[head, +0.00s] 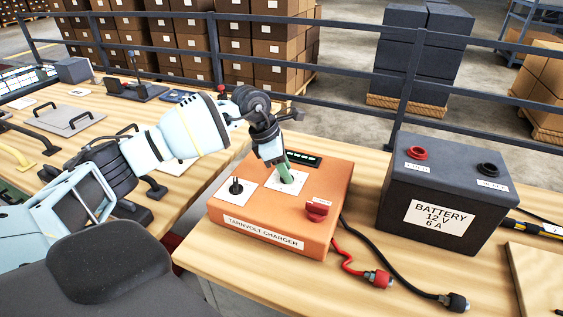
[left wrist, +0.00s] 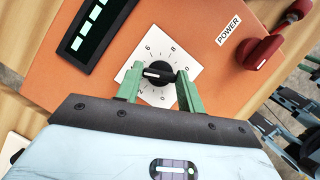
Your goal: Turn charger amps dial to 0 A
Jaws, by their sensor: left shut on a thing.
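The orange Tarnvolt charger (head: 262,217) sits on the wooden bench. Its amps dial is a black knob (left wrist: 158,75) on a white numbered plate (left wrist: 178,57). The knob's white mark points left in the left wrist view, between the 6 and the 2; any number there is hidden by a finger. My left gripper (left wrist: 158,82) reaches down from above with green fingers on either side of the knob, shut on it. In the head view the left gripper (head: 285,176) covers most of the dial. My right gripper is in neither view.
A red power switch (head: 317,209) and a second black knob (head: 236,187) flank the dial closely. A lit bar display (left wrist: 91,25) is behind it. A black battery (head: 440,200) stands to the right, with red and black cables (head: 352,262) between.

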